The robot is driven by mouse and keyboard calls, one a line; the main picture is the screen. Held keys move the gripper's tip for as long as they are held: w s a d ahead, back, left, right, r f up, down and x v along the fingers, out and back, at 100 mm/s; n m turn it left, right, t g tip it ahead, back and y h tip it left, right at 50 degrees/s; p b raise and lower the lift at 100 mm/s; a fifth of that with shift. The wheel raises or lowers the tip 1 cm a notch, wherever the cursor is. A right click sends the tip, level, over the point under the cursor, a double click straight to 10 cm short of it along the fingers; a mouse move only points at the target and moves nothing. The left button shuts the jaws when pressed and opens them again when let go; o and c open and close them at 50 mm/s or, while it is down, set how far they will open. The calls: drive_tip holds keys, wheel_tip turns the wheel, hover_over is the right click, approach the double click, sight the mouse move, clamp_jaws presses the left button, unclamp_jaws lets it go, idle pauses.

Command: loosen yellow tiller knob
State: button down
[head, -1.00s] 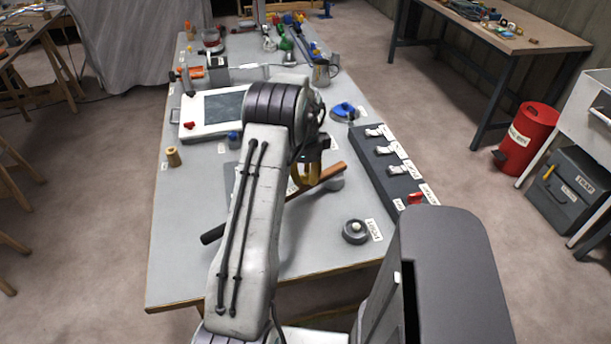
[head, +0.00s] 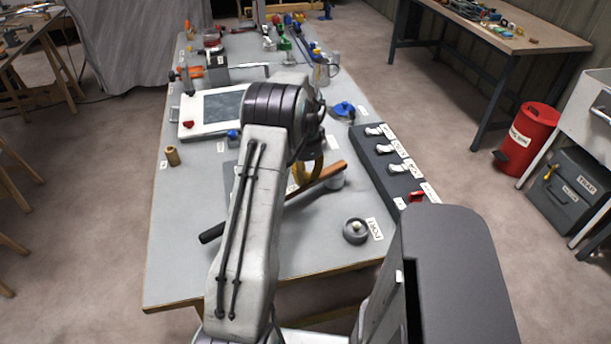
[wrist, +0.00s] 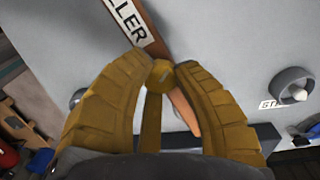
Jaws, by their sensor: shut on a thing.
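The yellow tiller knob (wrist: 161,72) sits on the brown tiller bar in the wrist view, between my fingertips. My gripper (wrist: 163,66) is shut on it, with one yellow-brown finger curved on each side. The tiller (wrist: 150,22) carries a white label, of which "LLER" can be read. In the head view the tiller (head: 331,177) lies slantwise on the bench, with a dark grip at its near left end. My gripper (head: 309,173) is over its upper part, and my arm and fingers hide the knob there.
A round grey control labelled PORT (head: 356,231) stands right of the tiller. A dark strip of switches (head: 385,165) runs along the bench's right edge. A framed panel (head: 190,128) and a brass spool (head: 172,156) are at left. The near left bench top is clear.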

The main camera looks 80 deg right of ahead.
sight(305, 175)
drive_tip(key=n, duration=0.6)
drive_tip(key=shift+f+b, duration=0.15)
drive_tip(key=shift+b, duration=0.15)
drive_tip(key=shift+a, duration=0.1)
idle(0.3)
drive_tip(key=c, duration=0.9)
unclamp_jaws()
wheel_tip(305, 175, up, 12)
drive_tip(key=shift+n, duration=0.3)
idle(0.5)
